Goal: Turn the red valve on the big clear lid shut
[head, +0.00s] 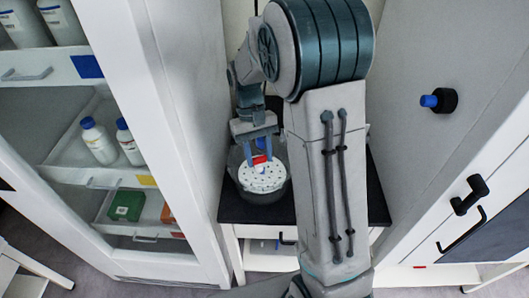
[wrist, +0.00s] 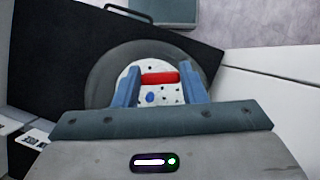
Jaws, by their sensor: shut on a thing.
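The big clear lid (head: 244,185) is a round see-through vessel on a black bench top, with a white perforated disc (head: 272,178) inside or under it. In the wrist view the lid (wrist: 103,77) appears as a grey ring around the white disc (wrist: 155,68). The red valve (head: 260,159) is a short red bar at the top of the lid; it also shows in the wrist view (wrist: 158,79), lying crosswise between the fingers. My gripper (head: 261,155) has its blue fingers on either side of the red valve, shut on it. The exact finger contact is partly hidden.
A white shelf cabinet at left holds white bottles (head: 98,142) and a green box (head: 126,205). A white wall panel at right carries a black knob with a blue end (head: 440,101) and black handles (head: 470,194).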

